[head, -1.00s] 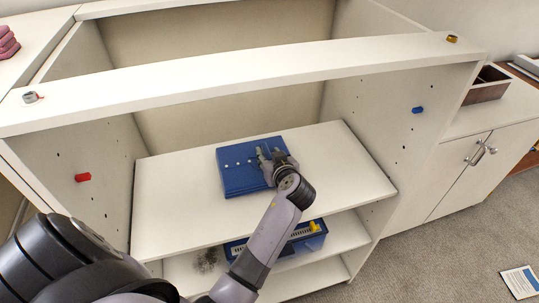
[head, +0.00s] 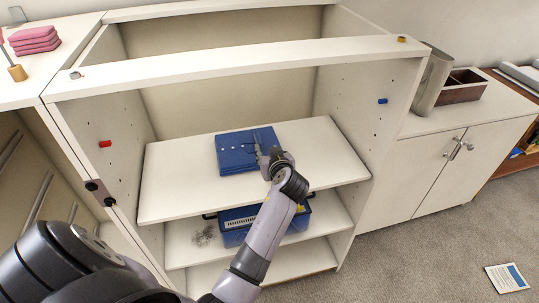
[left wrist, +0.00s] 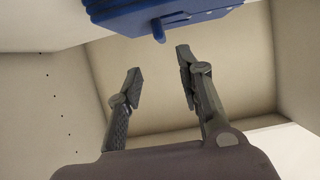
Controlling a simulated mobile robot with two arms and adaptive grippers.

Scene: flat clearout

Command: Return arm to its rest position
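My left gripper (head: 268,158) is in front of the upper shelf of the open white cabinet, at the right edge of a flat blue object (head: 236,152) with small white dots. In the left wrist view its two fingers (left wrist: 160,82) are spread apart with nothing between them. There, the blue object (left wrist: 165,14) with a small peg shows at the top, just beyond the fingertips; I see no contact. My left arm reaches in from the lower left of the head view. My right gripper is not in view.
The cabinet's top rail (head: 240,64) and side walls surround the shelf (head: 185,180). A blue box (head: 238,222) and a grey tangle (head: 204,236) sit on the shelf below. A low cabinet (head: 440,170) stands at right. Carpet at lower right is mostly clear.

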